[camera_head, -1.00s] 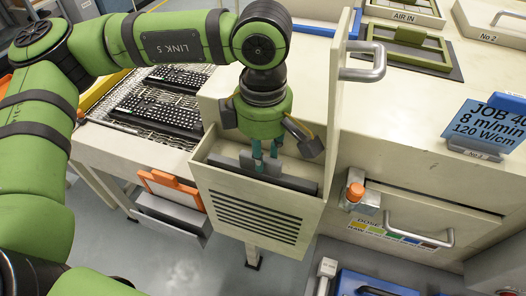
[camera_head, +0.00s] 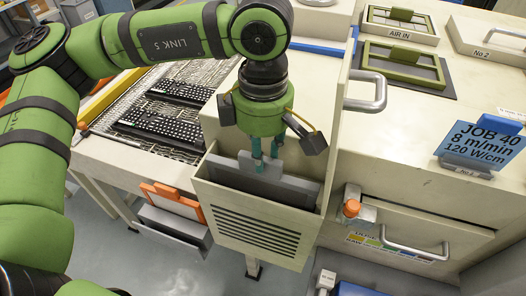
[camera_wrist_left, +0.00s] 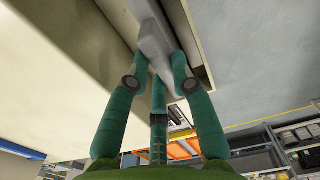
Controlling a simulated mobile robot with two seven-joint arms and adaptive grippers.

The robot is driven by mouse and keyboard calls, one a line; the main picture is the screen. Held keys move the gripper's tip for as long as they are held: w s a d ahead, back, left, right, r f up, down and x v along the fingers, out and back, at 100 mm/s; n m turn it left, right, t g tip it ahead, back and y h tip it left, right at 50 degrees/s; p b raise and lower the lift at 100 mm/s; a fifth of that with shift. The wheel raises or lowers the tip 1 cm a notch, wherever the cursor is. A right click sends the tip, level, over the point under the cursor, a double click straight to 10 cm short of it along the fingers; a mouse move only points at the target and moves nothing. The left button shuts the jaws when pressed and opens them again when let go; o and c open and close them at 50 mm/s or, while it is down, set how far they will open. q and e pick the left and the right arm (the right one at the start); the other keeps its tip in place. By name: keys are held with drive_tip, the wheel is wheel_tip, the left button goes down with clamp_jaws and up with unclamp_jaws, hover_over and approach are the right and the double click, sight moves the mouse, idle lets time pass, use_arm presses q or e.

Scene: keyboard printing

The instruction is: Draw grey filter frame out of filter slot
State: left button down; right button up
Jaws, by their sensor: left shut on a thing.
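The grey filter frame (camera_head: 262,186) stands in the filter slot (camera_head: 258,222), a cream open-topped box with a louvred front. Its upper part shows above the front rim; its lower part is hidden inside. My left gripper (camera_head: 266,160) points down over the slot and is shut on the tab at the frame's top. In the left wrist view the teal fingers (camera_wrist_left: 160,78) close around the grey tab (camera_wrist_left: 154,42). My right gripper is not in view.
A cream panel with a metal handle (camera_head: 370,92) rises right of the slot. Left are a mesh conveyor with black keyboards (camera_head: 162,130) and an orange frame (camera_head: 172,197) in a lower tray. Green frames (camera_head: 404,64) lie on the machine top. An orange knob (camera_head: 351,208) sits at right.

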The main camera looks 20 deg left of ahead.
use_arm(q)
wheel_tip(320, 180, up, 16)
drive_tip(key=p, duration=0.8)
drive_tip(key=shift+f, duration=0.25)
idle(1.4)
drive_tip(key=shift+r, duration=0.1)
wheel_tip(320, 180, up, 4)
drive_tip(key=shift+f+p, duration=0.1)
drive_tip(key=shift+p, duration=1.05)
